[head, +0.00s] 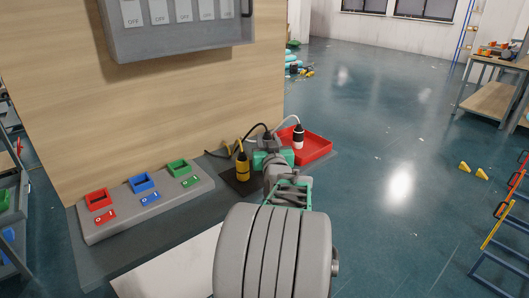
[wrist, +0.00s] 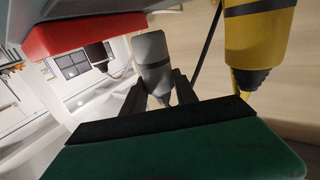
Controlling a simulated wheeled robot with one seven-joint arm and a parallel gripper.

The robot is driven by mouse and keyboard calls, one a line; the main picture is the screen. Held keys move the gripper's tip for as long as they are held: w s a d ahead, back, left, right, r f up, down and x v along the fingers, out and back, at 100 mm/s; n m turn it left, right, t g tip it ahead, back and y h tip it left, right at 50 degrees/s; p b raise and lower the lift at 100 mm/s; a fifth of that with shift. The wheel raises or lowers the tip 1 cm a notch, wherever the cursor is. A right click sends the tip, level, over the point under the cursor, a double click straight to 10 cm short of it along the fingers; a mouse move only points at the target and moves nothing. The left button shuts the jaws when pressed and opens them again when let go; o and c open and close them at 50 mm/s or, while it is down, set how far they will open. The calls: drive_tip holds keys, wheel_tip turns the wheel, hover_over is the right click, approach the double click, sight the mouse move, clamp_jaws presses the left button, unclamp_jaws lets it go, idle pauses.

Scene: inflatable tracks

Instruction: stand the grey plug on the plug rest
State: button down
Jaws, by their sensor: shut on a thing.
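My gripper (wrist: 158,80) is shut on the grey plug (wrist: 152,48), which shows between the two dark fingers in the wrist view. In the head view my gripper (head: 271,158) is beyond my arm, between a yellow plug (head: 242,168) and a red tray (head: 316,149). The arm and gripper hide most of the grey plug there. The yellow plug stands upright on a dark pad (head: 231,183); it also shows close by in the wrist view (wrist: 258,40). I cannot tell for sure which surface is the plug rest.
A black-and-white plug (head: 298,137) stands in the red tray, its cable running back. A grey console (head: 148,207) with red, blue and green sockets lies at the left. A wooden panel (head: 180,100) with a grey switch box (head: 178,28) rises behind. The floor at right is mostly free.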

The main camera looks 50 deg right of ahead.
wheel_tip(320, 180, down, 4)
drive_tip(key=shift+w+d+r+b, duration=0.15)
drive_tip(key=shift+r+b, duration=0.1)
drive_tip(key=shift+b, duration=0.4)
drive_tip(key=shift+r, duration=0.15)
drive_tip(key=shift+f, duration=0.2)
drive_tip(key=c, duration=0.9)
unclamp_jaws()
drive_tip(key=shift+c, duration=0.2)
drive_tip(key=shift+r, duration=0.15)
drive_tip(key=shift+s+r, duration=0.1)
drive_tip(key=shift+s, duration=0.15)
drive_tip(key=v, duration=1.2)
drive_tip(key=shift+w+b, duration=0.15)
drive_tip(key=shift+b, duration=0.15)
